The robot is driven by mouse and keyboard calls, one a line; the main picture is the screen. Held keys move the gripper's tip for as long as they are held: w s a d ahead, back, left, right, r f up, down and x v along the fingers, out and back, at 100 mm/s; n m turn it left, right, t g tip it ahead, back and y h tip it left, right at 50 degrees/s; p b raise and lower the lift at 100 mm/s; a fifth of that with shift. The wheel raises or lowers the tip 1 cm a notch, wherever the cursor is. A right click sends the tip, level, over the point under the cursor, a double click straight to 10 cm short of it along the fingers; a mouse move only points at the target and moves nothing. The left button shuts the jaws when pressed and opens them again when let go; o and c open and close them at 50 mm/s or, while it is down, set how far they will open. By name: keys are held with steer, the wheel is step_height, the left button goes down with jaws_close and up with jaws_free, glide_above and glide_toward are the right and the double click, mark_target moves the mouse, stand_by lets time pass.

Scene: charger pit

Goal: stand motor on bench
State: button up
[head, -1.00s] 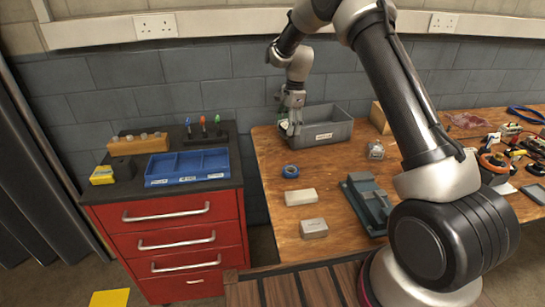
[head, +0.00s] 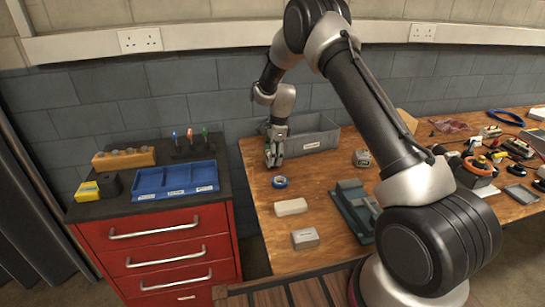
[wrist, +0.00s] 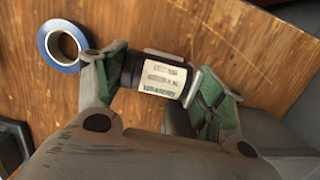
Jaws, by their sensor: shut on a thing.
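My gripper (head: 273,160) is low over the left part of the wooden bench (head: 268,208), in front of the grey bin and behind the blue tape roll. In the wrist view my gripper (wrist: 163,88) is shut on the motor (wrist: 163,78), a small cylinder with a black end, a pale printed label and a metallic end. It lies across between the green-padded fingers. In the head view the motor is not clearly seen. I cannot tell whether it touches the bench.
The blue tape roll (head: 279,182) is close to my gripper; it also shows in the wrist view (wrist: 45,48). The grey bin (head: 315,145) stands behind. A white block (head: 291,207), a grey box (head: 305,238) and a grey-green vise-like fixture (head: 352,205) are nearer the front.

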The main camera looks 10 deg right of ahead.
steer(key=shift+f, duration=0.25)
steer(key=o, duration=1.3)
steer(key=shift+f, duration=0.15)
